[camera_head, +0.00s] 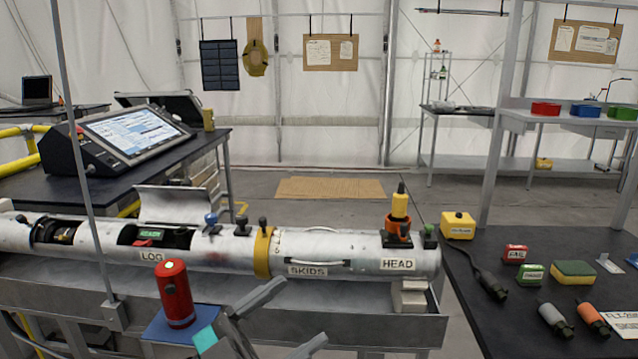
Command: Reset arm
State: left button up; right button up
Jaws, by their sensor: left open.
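My left gripper (302,312) is at the bottom centre of the head view, in front of the bench. Its two grey fingers are spread apart, with nothing seen between them. It is apart from the long silver cylinder (350,247) that lies behind it. My right gripper is not in view.
A red canister (175,293) stands on a blue pad (160,329) left of the gripper. The cylinder carries a yellow ring (262,253) and a yellow-orange fitting (398,215). A dark table (465,291) at right holds a yellow box (458,225), a sponge (573,272) and connectors. A grey post (82,150) rises at left.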

pick_arm(q)
jog(key=w+a+f+n+t+y, duration=0.2)
jog(key=a+f+n+t+y, duration=0.3)
jog(key=f+n+t+y, duration=0.3)
jog(key=s+a+f+n+g+y, duration=0.3)
jog(key=s+a+f+g+y, duration=0.1)
jog(key=f, duration=0.7)
jog(key=s+a+f+n+g+y, duration=0.4)
jog(key=s+f+y, duration=0.2)
jog(key=s+f, duration=0.3)
notch_tip(320, 180, down, 3)
jog(key=shift+s+a+r, duration=0.1)
jog(key=shift+s+a, duration=0.2)
